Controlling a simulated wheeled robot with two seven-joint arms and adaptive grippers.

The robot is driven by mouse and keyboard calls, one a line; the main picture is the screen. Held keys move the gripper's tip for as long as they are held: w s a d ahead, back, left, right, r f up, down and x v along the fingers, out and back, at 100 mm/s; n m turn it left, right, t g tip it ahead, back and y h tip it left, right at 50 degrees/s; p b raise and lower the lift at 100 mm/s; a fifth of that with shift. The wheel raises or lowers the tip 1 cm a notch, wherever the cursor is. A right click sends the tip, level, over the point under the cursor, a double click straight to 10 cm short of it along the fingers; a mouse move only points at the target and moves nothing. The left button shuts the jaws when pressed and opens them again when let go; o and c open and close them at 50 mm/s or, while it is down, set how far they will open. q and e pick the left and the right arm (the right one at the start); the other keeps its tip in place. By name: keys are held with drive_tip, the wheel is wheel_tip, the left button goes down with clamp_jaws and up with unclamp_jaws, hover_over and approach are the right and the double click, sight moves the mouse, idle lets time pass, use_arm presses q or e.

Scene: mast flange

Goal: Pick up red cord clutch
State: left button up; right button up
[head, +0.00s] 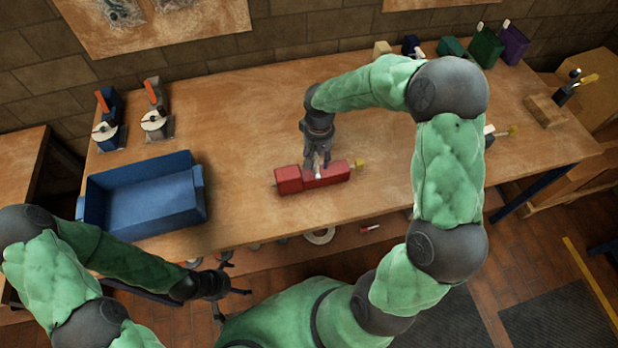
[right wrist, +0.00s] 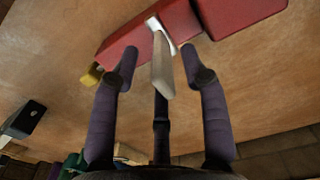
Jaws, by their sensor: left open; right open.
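The red cord clutch (head: 290,181) lies on the workbench near its front edge, with a pale lever in its middle and a yellow end at the right. It also shows in the right wrist view (right wrist: 232,18), its pale lever standing up between my fingers. My right gripper (head: 318,163) is just above the clutch, pointing down, open; in the right wrist view its fingers (right wrist: 160,62) are spread around the lever. I cannot tell whether they touch it. My left gripper (head: 234,286) is open and empty, in front of the bench and below the blue bin.
A blue bin (head: 142,205) stands on the bench at the left. Two devices with white discs (head: 155,122) stand behind it. Green and purple blocks (head: 487,47) line the back right, and a wooden block (head: 545,110) sits at the right end. The bench around the clutch is clear.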

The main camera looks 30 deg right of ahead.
wheel_tip(320, 180, down, 2)
drive_tip(key=shift+f, duration=0.15)
clamp_jaws()
drive_tip(key=shift+r, duration=0.2)
